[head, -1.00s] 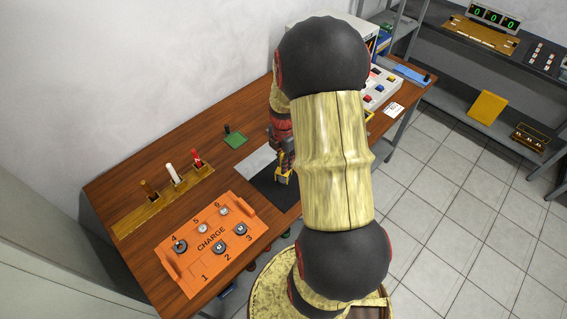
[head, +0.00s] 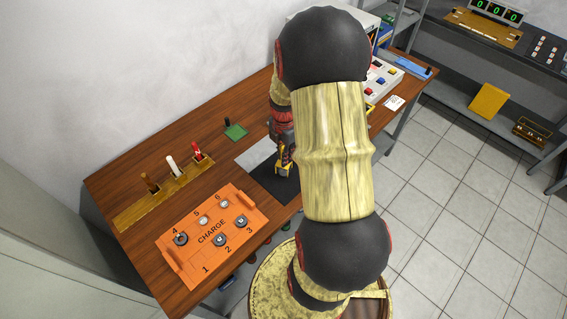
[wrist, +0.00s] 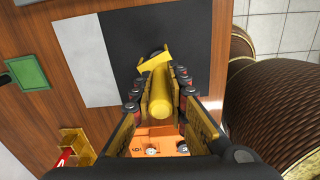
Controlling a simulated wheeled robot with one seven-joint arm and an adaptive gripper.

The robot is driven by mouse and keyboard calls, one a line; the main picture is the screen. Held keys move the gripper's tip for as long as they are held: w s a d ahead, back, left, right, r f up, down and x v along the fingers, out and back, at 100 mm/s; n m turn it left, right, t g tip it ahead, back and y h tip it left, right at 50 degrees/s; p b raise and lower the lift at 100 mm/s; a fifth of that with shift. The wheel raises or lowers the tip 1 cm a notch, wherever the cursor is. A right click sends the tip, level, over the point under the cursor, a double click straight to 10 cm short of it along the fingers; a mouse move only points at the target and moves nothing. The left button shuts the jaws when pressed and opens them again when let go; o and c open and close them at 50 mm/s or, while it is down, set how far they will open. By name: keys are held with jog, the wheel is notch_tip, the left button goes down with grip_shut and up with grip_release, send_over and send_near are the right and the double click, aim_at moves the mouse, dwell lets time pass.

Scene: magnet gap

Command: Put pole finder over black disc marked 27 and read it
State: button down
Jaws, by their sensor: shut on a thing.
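My gripper (head: 284,168) is shut on a yellow pole finder (wrist: 161,100), a cylinder held between the fingers with a yellow plate at its far end. The pole finder shows small in the head view (head: 282,170), over the black mat (head: 262,184). In the wrist view a dark round thing (wrist: 152,50) lies on the black mat (wrist: 185,30), partly hidden behind the yellow plate. It may be a black disc, but no number on it can be read. I cannot tell whether the pole finder touches it.
An orange tray (head: 190,262) marked CHARGE, with discs in numbered places, stands at the table's near side. A wooden rack (head: 130,214) holds brown, white and red handled tools. A white sheet (head: 255,152) lies beside the mat, and a green pad (head: 236,133) lies behind.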

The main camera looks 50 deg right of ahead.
jog(key=shift+r+p, duration=2.3)
jog(key=shift+r, duration=0.75)
jog(key=shift+s+f, duration=0.1)
jog(key=shift+s, duration=0.05)
